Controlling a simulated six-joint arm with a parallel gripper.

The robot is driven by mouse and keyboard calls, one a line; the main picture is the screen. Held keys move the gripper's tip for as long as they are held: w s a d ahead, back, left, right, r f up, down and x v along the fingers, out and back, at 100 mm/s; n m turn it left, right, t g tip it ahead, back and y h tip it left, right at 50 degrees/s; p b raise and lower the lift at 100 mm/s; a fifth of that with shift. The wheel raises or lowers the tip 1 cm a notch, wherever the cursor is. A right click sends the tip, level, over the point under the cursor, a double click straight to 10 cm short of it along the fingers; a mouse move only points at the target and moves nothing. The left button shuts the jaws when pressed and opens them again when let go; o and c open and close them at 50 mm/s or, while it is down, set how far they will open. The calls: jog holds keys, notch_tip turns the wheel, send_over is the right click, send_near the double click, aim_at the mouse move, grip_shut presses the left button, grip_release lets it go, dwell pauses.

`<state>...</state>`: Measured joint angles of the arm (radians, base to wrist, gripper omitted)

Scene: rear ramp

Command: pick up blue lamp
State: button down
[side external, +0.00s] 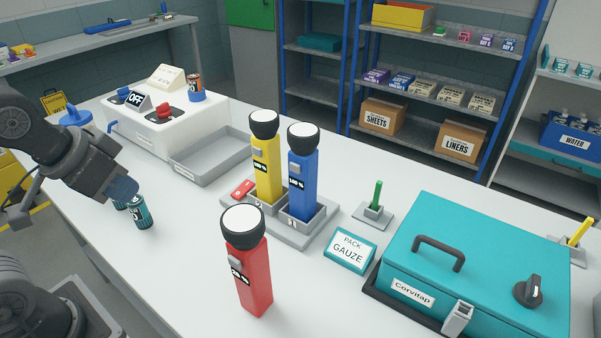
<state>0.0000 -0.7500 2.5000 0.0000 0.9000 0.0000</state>
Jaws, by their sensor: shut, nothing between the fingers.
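The blue lamp (303,185) stands upright in the right compartment of a grey holder (290,236), with its black-rimmed white head on top. A yellow lamp (266,178) stands upright in the compartment to its left. A red lamp (252,280) stands upright on the table in front of the holder.
A grey tray (212,160) and a white switch unit (150,118) stand at the back left. The table between my gripper and the red lamp is clear.

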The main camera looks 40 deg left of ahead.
dwell(0.3)
jog(key=shift+c, duration=0.4)
grip_release()
dwell(0.4)
notch_tip(320, 180, up, 12)
jog(key=m+g, duration=0.6)
jog(key=m, duration=0.3)
send_over(303, 145)
jog(key=w+a, duration=0.2)
jog(key=f, duration=1.3)
jog(key=shift+w+d+f, duration=0.2)
jog(key=shift+f, duration=0.15)
